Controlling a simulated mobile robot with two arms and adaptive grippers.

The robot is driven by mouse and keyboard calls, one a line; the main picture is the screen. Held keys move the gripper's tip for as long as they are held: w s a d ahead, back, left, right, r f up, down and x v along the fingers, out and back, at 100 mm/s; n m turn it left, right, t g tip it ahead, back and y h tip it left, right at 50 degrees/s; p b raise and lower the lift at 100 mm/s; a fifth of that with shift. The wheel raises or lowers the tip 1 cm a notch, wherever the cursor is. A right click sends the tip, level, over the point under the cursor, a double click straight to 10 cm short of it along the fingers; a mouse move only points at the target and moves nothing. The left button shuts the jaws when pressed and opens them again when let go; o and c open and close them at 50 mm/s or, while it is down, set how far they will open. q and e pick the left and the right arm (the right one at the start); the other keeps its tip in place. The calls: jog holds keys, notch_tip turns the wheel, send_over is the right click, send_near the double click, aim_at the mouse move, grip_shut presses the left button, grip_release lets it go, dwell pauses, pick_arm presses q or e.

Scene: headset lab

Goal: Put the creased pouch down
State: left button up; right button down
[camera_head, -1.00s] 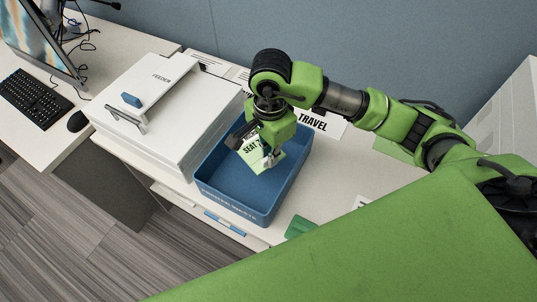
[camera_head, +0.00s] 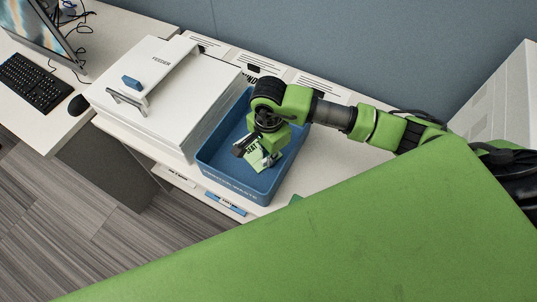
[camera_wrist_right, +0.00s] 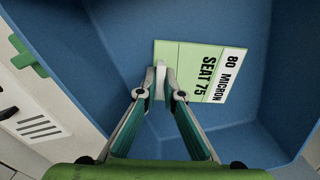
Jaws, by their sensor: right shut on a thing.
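The pouch is inside the outline of the blue bin (camera_head: 235,184). I cannot tell whether the pouch touches the bin floor. My left gripper is not in view.
A white laminator-like box marked "FEEDER" (camera_head: 165,85) stands directly left of the bin. A keyboard (camera_head: 34,82) and mouse (camera_head: 77,104) lie on the desk further left. A blue-grey partition (camera_head: 400,50) rises behind. The bin's surrounding walls bound the gripper.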

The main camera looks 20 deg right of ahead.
jog(key=shift+f, duration=0.15)
jog(key=c, duration=2.3)
grip_release()
jog(key=shift+o, duration=0.6)
jog(key=shift+r, duration=0.2)
notch_tip(320, 180, up, 12)
jog(key=b, duration=0.2)
